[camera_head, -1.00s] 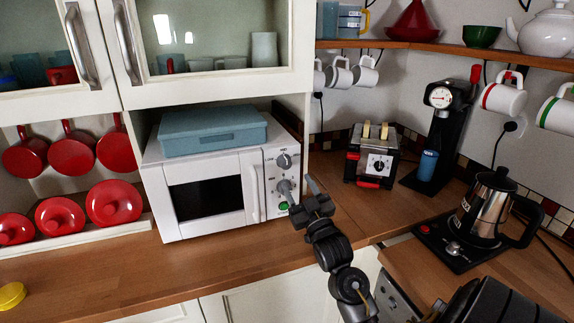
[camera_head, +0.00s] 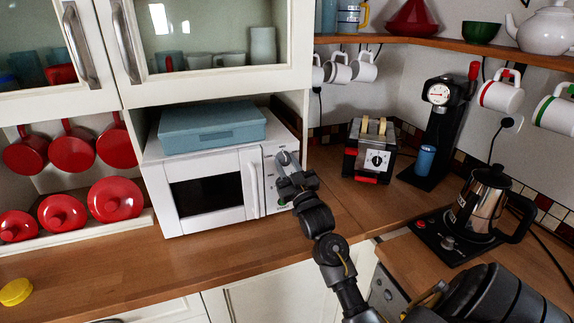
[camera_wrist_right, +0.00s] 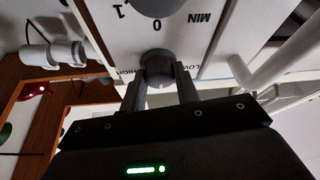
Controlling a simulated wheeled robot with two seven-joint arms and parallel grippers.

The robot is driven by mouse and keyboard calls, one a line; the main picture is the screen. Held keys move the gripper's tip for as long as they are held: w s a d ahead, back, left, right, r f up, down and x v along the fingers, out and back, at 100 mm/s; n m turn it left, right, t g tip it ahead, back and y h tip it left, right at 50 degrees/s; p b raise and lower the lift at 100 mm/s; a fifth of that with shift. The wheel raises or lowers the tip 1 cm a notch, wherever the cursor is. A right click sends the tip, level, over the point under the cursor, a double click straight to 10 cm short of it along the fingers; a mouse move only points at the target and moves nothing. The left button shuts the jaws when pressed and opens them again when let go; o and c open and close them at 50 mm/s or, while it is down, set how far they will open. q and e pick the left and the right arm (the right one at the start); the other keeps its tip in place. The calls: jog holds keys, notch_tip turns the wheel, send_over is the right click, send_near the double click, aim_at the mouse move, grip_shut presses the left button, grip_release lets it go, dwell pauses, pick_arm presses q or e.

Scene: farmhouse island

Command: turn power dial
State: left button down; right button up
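The white microwave (camera_head: 213,190) stands on the wooden counter. Its power dial (camera_head: 284,157) is the upper knob on the control panel, partly covered by my right gripper (camera_head: 292,176). In the right wrist view the power dial (camera_wrist_right: 157,68) is a dark round knob by the LOW and HIGH labels. My right gripper (camera_wrist_right: 160,82) has its fingers apart, one on each side of this dial; I cannot tell whether they touch it. The larger dial (camera_wrist_right: 160,4), marked 0, 1 and MIN, is cut off at the top edge. My left gripper is not in view.
A blue box (camera_head: 212,130) lies on the microwave. The microwave's door handle (camera_head: 256,185) is just left of my right gripper. A toaster (camera_head: 370,150), coffee machine (camera_head: 440,125) and kettle (camera_head: 478,208) stand to the right. The counter front (camera_head: 190,255) is mostly clear.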

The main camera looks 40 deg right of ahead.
jog(key=c, duration=0.4)
jog(key=shift+n, duration=0.3)
jog(key=n+y+p, duration=0.1)
jog(key=n+y, duration=0.1)
jog(key=n, duration=0.1)
jog(key=shift+d+r+n, duration=0.1)
jog(key=shift+n, duration=0.2)
jog(key=n+y, duration=0.1)
jog(key=n, duration=0.1)
jog(key=n+y+p, duration=0.1)
jog(key=n, duration=0.1)
jog(key=shift+n+y, duration=0.3)
jog(key=shift+n, duration=0.1)
jog(key=n+g+y, duration=0.1)
jog(key=n, duration=0.1)
jog(key=n+p, duration=0.1)
jog(key=n, duration=0.2)
jog(key=shift+s+d+r+g+y, duration=0.1)
jog(key=shift+d+r+g+y, duration=0.05)
jog(key=shift+g+y, duration=0.25)
jog(key=shift+n+g, duration=0.5)
jog(key=shift+n, duration=1.1)
jog(key=shift+p, duration=0.3)
